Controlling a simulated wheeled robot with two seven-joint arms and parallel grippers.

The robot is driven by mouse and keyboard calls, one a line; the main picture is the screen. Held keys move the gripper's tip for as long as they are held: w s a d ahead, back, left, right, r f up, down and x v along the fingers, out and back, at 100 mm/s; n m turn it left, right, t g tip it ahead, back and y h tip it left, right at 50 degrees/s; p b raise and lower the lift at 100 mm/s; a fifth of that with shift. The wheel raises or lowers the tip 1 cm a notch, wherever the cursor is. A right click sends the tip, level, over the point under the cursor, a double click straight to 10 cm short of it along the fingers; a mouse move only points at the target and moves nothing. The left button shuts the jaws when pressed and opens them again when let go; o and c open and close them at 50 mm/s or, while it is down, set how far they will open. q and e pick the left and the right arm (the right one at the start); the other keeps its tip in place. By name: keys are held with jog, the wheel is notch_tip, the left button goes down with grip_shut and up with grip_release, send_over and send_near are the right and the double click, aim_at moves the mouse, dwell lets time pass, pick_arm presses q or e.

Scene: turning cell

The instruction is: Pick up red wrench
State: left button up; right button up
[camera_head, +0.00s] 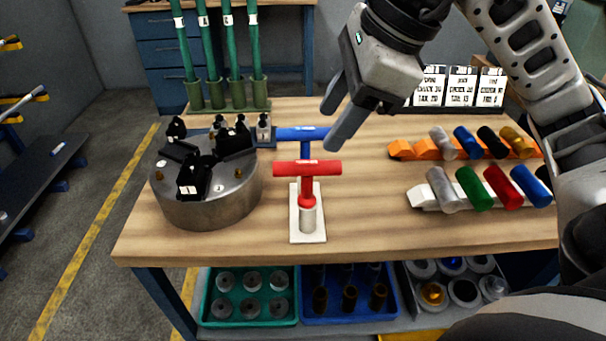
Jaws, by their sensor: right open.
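The red wrench (307,170) is T-shaped and stands upright with its handle on top. Its lower end sits in a metal socket on a small white base plate (308,233) near the front of the wooden bench. A blue T-shaped wrench (304,134) stands just behind it, partly hidden. My right gripper (337,117) is open and empty, above and behind the red wrench, its fingers angled down to the left near the blue handle. It does not appear to touch the red wrench. My left gripper is out of view.
A round metal chuck (215,204) with black jaws stands left of the wrenches. Green rods (230,45) stand upright at the back. Coloured cylinders lie on an orange rack (402,149) and a white rack (424,197) at right. Bins (250,312) sit on the shelf below.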

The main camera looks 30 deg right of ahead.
aim_at(305, 163)
jog(key=x, duration=0.6)
jog(key=shift+d+x, duration=0.15)
jog(key=shift+x, duration=1.25)
jog(key=shift+d+x, duration=0.15)
jog(key=shift+x, duration=1.3)
jog(key=shift+w, duration=0.1)
grip_shut()
